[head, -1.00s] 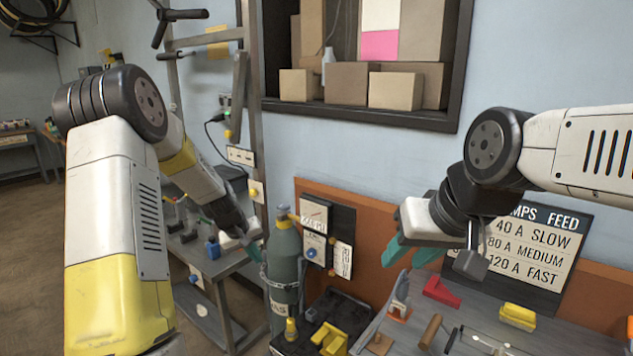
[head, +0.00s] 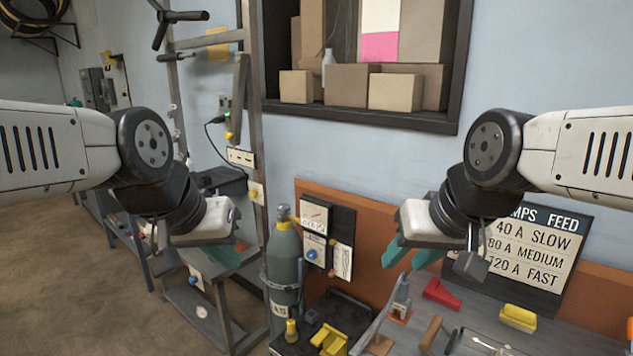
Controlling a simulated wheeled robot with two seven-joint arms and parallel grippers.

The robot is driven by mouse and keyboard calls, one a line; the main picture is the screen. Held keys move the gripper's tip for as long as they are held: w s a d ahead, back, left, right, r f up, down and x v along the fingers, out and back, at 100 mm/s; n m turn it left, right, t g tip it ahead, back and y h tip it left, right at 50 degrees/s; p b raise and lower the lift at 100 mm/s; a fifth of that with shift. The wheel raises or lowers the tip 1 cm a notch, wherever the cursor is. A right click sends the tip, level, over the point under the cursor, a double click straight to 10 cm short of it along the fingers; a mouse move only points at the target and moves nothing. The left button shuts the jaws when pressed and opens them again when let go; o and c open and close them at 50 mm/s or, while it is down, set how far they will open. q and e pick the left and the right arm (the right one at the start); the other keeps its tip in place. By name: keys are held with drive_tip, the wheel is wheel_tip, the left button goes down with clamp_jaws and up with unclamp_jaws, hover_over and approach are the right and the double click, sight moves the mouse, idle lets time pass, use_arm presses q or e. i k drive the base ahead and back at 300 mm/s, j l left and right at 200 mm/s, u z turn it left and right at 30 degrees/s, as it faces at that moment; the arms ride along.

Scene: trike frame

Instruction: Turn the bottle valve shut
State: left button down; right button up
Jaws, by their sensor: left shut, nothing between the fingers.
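A grey-green gas bottle (head: 284,268) stands upright in the middle of the head view, held by a band to a stand. My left gripper (head: 232,257) is shut and empty, left of the bottle's upper body and apart from the valve in the picture. My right gripper (head: 408,254) has its teal fingers apart and empty, to the right of the bottle above the bench. Nothing covers the valve.
A grey bench (head: 480,315) at the lower right carries a red block, a yellow block and tools. A metal rack (head: 258,120) stands behind the bottle to the left. Floor is free at the lower left.

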sight(282, 208)
drive_tip(key=i+j, duration=0.25)
drive_tip(key=i+j+z, duration=0.15)
drive_tip(key=i+j, duration=0.3)
drive_tip(key=j, duration=0.2)
drive_tip(key=i+j+z, duration=0.15)
drive_tip(key=j, duration=0.2)
drive_tip(key=i+j, duration=0.3)
drive_tip(key=i+j+z, duration=0.15)
drive_tip(key=j, duration=0.25)
drive_tip(key=i+j, duration=0.2)
drive_tip(key=j, duration=0.15)
drive_tip(key=z, duration=0.05)
